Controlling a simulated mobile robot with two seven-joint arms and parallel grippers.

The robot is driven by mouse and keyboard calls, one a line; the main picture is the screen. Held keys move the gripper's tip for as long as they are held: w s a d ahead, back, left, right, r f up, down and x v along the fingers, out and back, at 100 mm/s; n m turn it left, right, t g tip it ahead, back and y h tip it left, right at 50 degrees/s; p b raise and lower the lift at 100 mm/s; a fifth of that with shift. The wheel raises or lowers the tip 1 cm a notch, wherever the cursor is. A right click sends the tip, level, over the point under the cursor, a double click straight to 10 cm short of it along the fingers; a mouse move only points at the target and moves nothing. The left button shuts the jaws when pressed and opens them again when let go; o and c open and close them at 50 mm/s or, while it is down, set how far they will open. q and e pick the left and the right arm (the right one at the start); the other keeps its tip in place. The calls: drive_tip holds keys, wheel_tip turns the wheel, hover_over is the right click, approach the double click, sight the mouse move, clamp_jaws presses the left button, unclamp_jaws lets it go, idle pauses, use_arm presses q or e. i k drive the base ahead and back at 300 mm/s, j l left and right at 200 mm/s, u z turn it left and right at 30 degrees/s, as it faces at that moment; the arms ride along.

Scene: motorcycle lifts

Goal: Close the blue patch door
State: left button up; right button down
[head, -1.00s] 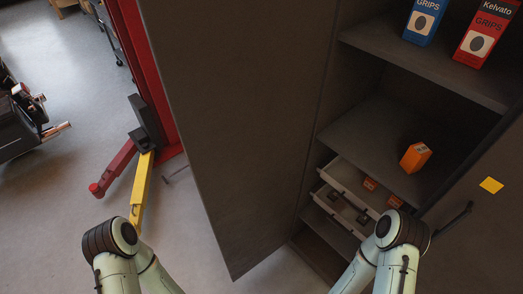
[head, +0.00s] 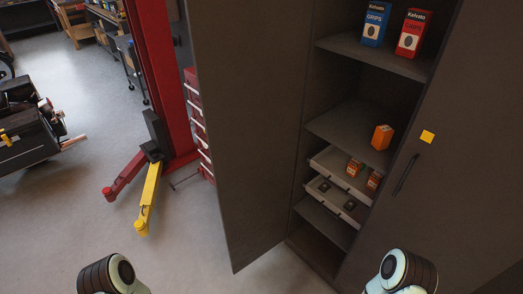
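A dark grey cabinet door (head: 250,130) stands wide open at the left side of the cabinet in the head view. Its plain face towards me shows no blue patch. The cabinet's right door (head: 415,210) is shut, with a yellow patch (head: 427,137) and a dark bar handle (head: 405,175). Parts of both my arms show at the bottom left and bottom right. Neither gripper is in view, and both arms are apart from the open door in the picture.
The cabinet holds blue and red boxes (head: 411,33), an orange box (head: 381,137) and two pulled-out drawers (head: 335,201). A red lift post (head: 160,80) with a yellow arm (head: 149,198) and a red drawer chest (head: 198,125) stand left. Floor (head: 60,220) at front left is clear.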

sight(250, 57)
drive_tip(key=k+z, duration=0.1)
drive_tip(key=z, duration=0.3)
drive_tip(key=k+z, duration=0.15)
drive_tip(key=z, duration=0.3)
drive_tip(key=k+l+z, duration=0.1)
drive_tip(key=z, duration=0.3)
drive_tip(key=j+z, duration=0.3)
drive_tip(key=z, duration=0.15)
drive_tip(key=j+z, duration=0.3)
drive_tip(key=z, duration=0.15)
drive_tip(key=k+j, duration=0.1)
drive_tip(key=j, duration=0.45)
drive_tip(key=k+j, duration=0.1)
drive_tip(key=j, duration=0.4)
drive_tip(key=k+j, duration=0.1)
drive_tip(key=j, duration=0.45)
drive_tip(key=k+j, duration=0.1)
drive_tip(key=j, duration=0.45)
drive_tip(key=k+j, duration=0.1)
drive_tip(key=j, duration=0.4)
drive_tip(key=k+j, duration=0.1)
drive_tip(key=j, duration=0.45)
